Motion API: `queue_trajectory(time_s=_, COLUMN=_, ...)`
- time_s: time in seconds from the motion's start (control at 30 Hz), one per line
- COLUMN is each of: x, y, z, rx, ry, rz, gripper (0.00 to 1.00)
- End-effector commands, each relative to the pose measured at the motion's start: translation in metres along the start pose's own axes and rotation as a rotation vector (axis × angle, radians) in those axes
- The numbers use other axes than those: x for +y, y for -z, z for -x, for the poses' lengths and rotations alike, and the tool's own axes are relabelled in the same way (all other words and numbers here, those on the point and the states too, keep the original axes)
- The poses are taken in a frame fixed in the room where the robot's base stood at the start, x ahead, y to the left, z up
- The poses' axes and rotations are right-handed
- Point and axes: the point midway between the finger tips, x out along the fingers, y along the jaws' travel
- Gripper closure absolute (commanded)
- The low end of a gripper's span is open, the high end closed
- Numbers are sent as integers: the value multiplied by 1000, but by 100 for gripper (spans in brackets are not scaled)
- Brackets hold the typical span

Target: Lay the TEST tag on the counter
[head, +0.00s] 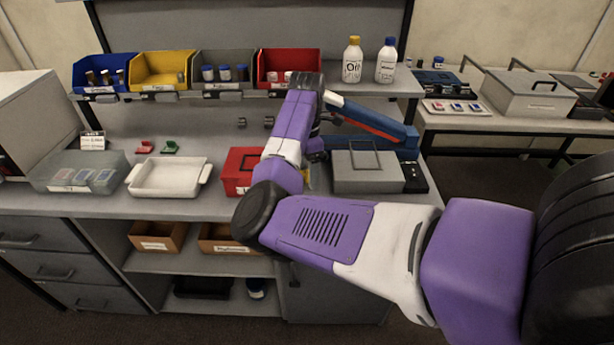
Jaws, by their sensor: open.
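No tag that I can read as TEST shows in the head view. A small red piece (145,148) and a small green piece (169,147) lie apart on the counter (225,205); I cannot tell what they are. A clear box (62,175) at left holds several coloured cards too small to read. My gripper (307,82) is at the far end of my raised purple arm, above the counter in front of the red bin. Its fingers are hard to make out; it is open, and I see nothing held in it. My arm hides part of the counter.
A white tray (168,191), a red box (238,170), a grey box (366,184) and a blue-and-red device (375,120) stand on the counter. Several bins, including a yellow one (162,84), line the shelf above. Bare counter shows around the white tray.

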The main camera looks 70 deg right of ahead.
Motion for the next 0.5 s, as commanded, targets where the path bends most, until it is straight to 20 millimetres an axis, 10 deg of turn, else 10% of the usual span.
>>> queue_trajectory(time_s=0.4, x=0, y=0, z=0, rx=-1, ry=0, rz=0, gripper=94)
queue_trajectory(time_s=0.5, x=0, y=0, z=0, rx=-1, ry=0, rz=0, gripper=96)
